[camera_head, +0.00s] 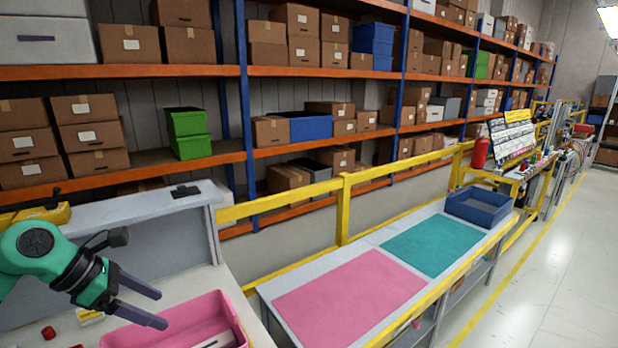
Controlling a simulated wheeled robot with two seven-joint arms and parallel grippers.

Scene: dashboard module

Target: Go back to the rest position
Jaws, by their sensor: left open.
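My left gripper (150,306) comes in from the left, its two dark fingers spread apart with nothing between them. It hangs above the left part of a pink bin (232,312) at the bottom of the view. A pale piece lies inside the bin, cut off by the frame edge. My right gripper does not show.
The bin stands on a light workbench (50,325) with small red parts (48,333) at its left. To the right, a table holds a pink mat (350,300), a teal mat (433,245) and a blue tray (480,206). A yellow railing (343,210) and shelves stand behind.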

